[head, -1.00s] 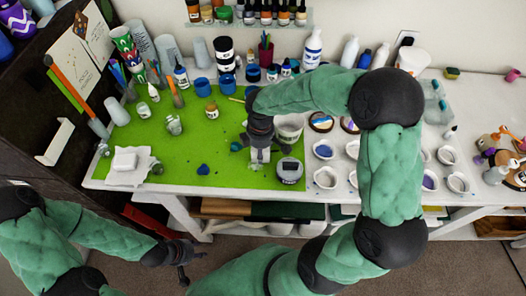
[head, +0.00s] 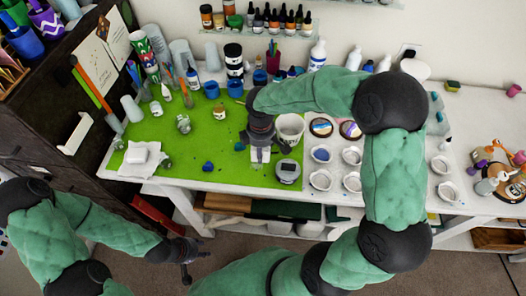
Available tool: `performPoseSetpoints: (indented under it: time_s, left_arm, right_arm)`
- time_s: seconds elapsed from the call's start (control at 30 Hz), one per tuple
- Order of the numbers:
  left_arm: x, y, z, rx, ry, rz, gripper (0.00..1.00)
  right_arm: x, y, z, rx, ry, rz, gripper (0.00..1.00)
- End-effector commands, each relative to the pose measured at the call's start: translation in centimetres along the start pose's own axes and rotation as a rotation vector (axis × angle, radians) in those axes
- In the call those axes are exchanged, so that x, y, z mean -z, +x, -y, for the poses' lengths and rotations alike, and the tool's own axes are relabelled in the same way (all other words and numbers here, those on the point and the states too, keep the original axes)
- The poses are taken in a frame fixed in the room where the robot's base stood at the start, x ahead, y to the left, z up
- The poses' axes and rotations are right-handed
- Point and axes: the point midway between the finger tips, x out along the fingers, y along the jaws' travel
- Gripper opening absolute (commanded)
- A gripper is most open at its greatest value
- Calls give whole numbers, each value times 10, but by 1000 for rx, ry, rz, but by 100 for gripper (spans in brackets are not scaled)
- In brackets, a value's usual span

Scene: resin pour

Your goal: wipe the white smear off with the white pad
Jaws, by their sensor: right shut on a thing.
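My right gripper (head: 260,160) points down at the green mat (head: 215,135), near its right front part. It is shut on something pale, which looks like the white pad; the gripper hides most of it. I cannot make out a white smear on the mat; the gripper covers part of the surface there. My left gripper (head: 193,264) hangs low in front of the table, over the floor. Its fingers look apart and empty.
Small white moulds (head: 321,180) lie further right. A dark-blue piece (head: 208,167) lies left of the gripper.

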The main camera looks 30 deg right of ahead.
Motion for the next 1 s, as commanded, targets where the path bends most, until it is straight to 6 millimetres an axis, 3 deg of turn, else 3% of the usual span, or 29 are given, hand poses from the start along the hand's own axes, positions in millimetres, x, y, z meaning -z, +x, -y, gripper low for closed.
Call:
performPoseSetpoints:
  time_s: [0.23,1.0]
  left_arm:
    - [-1,-15,-5,0,0,0,40]
    - [0,-10,-4,0,0,0,40]
  right_arm:
    - [5,-20,-1,-1,1,-1,7]
    - [8,-12,0,-1,1,0,7]
